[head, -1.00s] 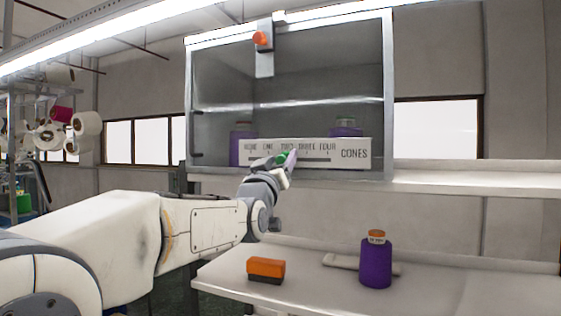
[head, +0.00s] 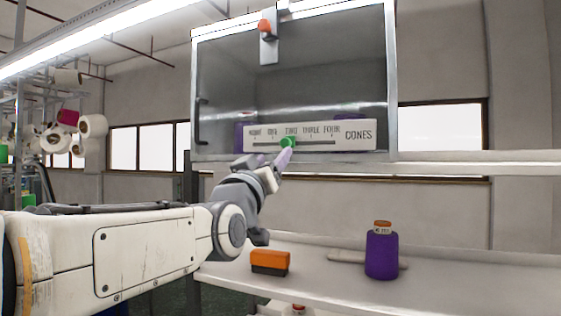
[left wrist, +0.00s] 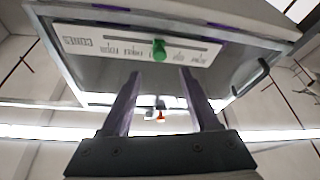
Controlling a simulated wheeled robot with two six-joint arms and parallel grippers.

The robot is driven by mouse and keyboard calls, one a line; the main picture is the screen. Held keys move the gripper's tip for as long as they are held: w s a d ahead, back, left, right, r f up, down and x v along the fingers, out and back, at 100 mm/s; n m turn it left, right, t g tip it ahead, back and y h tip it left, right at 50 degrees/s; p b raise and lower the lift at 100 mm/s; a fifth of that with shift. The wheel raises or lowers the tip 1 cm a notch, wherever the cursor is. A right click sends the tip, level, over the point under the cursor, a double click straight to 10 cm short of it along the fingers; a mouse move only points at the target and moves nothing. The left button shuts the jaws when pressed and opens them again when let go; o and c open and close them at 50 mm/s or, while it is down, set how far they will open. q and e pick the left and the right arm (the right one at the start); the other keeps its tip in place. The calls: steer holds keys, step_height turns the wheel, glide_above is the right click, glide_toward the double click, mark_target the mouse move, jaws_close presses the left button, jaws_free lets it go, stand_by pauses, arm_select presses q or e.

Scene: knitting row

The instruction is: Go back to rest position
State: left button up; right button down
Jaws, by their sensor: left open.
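My left gripper (head: 284,158) is raised in front of the cabinet, just below its label strip (head: 359,136). In the left wrist view the left gripper's two fingers (left wrist: 164,85) stand apart with nothing between them. A green slider knob (head: 288,143) sits on the strip's slot, below the word TWO. The knob also shows in the left wrist view (left wrist: 159,49), beyond the fingertips and apart from them. My right gripper is not in view.
The glass-fronted cabinet (head: 391,80) holds purple cones, mostly hidden behind the strip. Below, a table (head: 450,290) bears an orange and black block (head: 270,262) and a purple cone (head: 381,256) with a flat grey piece behind it. A cabinet handle (head: 200,120) is at left.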

arm_select(q)
steer(key=s+d+f+m+g, duration=0.2)
steer(key=s+d+f+g, duration=0.15)
steer(key=f, duration=0.65)
steer(key=s+d+f+m+g+h, duration=0.1)
steer(key=s+d+f+g, duration=0.3)
steer(key=f, duration=0.6)
steer(key=s+d+f+m+g, duration=0.15)
steer(key=f+g, duration=0.35)
steer(key=f, duration=0.5)
steer(key=s+a+f+m+g+y, duration=0.2)
steer(key=s+a+f+g, duration=0.1)
steer(key=s+f, duration=0.5)
steer(key=s+a+f+m+g+y, duration=0.1)
steer(key=s+a+f+g, duration=0.3)
steer(key=s+f, duration=0.5)
steer(key=s+g+y, duration=0.1)
steer(key=s+g, duration=0.1)
steer(key=s, duration=0.4)
steer(key=shift+m+y, duration=0.3)
steer(key=shift+m, duration=0.05)
steer(key=shift+f+g, duration=0.1)
steer(key=shift+g, duration=0.15)
